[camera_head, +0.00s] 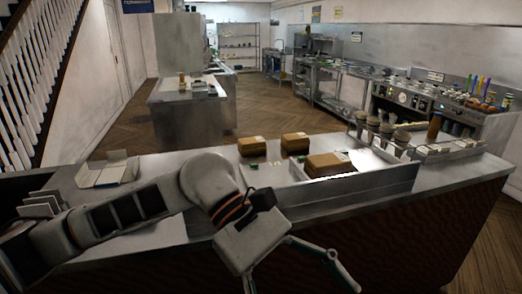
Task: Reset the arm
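My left arm reaches in from the left across the front of the steel counter (150,225). My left gripper (300,284) hangs in front of the counter's near edge. Its fingers are spread wide, with nothing seen between them; the tips are at or past the bottom edge of the picture. My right arm and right gripper are not in view.
Brown boxes (252,147) sit on the counter, one by a low metal-walled tray (385,180). Several cups (387,132) stand behind it. An open white carton (108,171) lies at left. Floor (290,110) is clear beyond.

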